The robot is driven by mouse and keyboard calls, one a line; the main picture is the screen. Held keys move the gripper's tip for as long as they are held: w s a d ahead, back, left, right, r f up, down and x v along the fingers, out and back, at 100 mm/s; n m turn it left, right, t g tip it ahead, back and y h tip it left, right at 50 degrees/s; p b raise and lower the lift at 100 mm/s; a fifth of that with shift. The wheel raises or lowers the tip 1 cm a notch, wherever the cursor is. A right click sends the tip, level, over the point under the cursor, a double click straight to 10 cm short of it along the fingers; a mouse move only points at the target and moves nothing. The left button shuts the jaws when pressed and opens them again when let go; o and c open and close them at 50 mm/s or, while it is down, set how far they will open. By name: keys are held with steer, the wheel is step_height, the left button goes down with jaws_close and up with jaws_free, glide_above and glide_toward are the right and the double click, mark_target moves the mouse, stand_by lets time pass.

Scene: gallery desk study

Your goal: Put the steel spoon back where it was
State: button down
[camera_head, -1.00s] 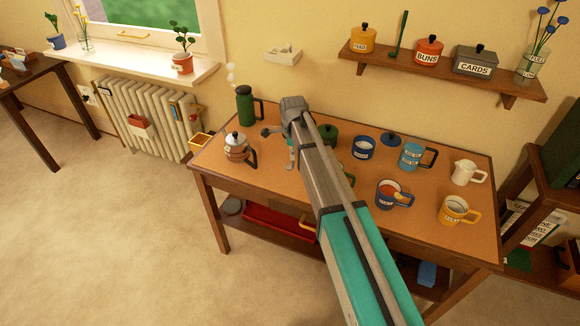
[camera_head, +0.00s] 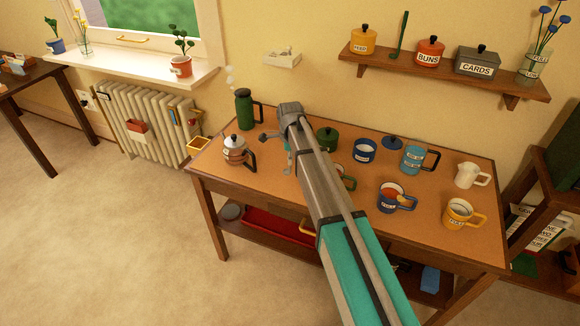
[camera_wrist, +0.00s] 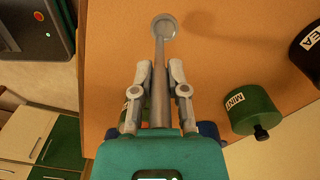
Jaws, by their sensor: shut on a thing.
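My gripper (camera_wrist: 160,72) is shut on the handle of the steel spoon (camera_wrist: 165,28) in the wrist view. The spoon's round bowl points away from the gripper, over the brown desk top (camera_wrist: 225,60). Its shadow falls on the desk to the right; I cannot tell the exact height. In the head view, my gripper (camera_head: 272,140) is over the desk's left half, right of the steel moka pot (camera_head: 235,150). The spoon's former place is not marked in view.
A green MINT jar (camera_wrist: 250,110) stands right of the gripper. A green flask (camera_head: 245,110) stands at the back left. A shelf (camera_head: 450,75) hangs above.

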steer(key=shift+f+b, duration=1)
steer(key=shift+f, duration=0.3)
steer(key=shift+f, duration=0.15)
steer(key=c, duration=0.6)
jaws_free()
steer(key=shift+c, duration=0.2)
steer(key=shift+r, duration=0.2)
step_height(320, 180, up, 12)
steer(key=p, duration=1.2)
steer(key=shift+s, duration=0.1)
